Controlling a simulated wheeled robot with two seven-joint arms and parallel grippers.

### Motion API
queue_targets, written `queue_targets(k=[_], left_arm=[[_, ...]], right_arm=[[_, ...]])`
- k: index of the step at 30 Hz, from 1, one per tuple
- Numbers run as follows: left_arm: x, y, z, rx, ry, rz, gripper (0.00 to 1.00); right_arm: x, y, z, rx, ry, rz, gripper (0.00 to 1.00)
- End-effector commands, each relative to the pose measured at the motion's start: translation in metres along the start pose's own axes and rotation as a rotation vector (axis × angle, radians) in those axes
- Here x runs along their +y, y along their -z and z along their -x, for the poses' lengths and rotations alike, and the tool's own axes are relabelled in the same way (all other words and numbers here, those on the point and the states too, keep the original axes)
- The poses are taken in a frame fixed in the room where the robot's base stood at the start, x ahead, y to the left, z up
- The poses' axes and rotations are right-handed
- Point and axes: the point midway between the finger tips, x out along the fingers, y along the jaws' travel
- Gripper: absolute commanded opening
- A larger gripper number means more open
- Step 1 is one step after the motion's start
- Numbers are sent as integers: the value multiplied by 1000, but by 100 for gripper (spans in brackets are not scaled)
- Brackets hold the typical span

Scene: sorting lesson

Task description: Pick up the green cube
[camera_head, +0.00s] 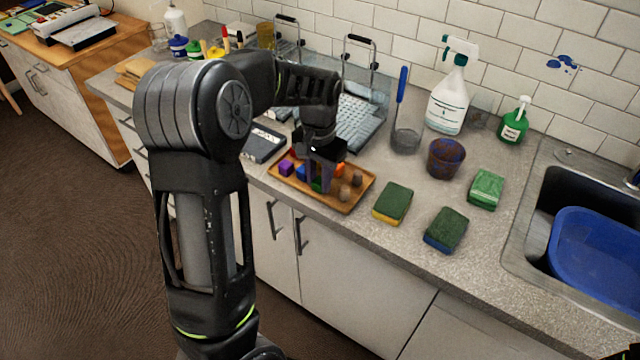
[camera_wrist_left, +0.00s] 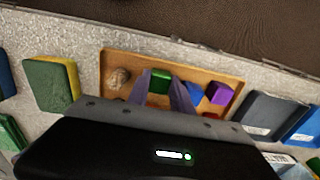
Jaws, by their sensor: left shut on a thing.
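The green cube (camera_wrist_left: 160,82) is between the two fingers of my left gripper (camera_wrist_left: 167,88) in the left wrist view. The fingers are shut on it, over the wooden tray (camera_wrist_left: 120,62). In the head view my left gripper (camera_head: 317,178) reaches down into the tray (camera_head: 338,203), and only a bit of the green cube (camera_head: 316,185) shows between the fingers. I cannot tell whether the cube touches the tray.
The tray also holds a purple cube (camera_head: 286,168), a blue cube (camera_wrist_left: 193,95), an orange piece (camera_head: 339,170) and brown lumps (camera_head: 344,192). Sponges (camera_head: 393,203) lie to the right. A sink (camera_head: 535,230) is at the far right.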

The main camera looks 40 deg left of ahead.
Motion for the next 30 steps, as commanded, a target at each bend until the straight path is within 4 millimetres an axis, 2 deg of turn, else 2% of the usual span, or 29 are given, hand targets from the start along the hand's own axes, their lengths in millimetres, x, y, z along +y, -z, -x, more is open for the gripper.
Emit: queue_targets(k=[7, 11, 14, 24, 30], left_arm=[[0, 0, 1, 1, 0, 0, 0], [0, 1, 10, 4, 0, 0, 0], [0, 1, 24, 5, 0, -1, 0], [0, 1, 87, 3, 1, -1, 0], [0, 0, 100, 1, 0, 0, 0]], right_arm=[[0, 0, 0, 0, 0, 0, 36], [1, 0, -2, 0, 0, 0, 36], [1, 0, -4, 1, 1, 1, 36], [3, 2, -11, 4, 4, 3, 36], [3, 2, -11, 4, 4, 3, 36]])
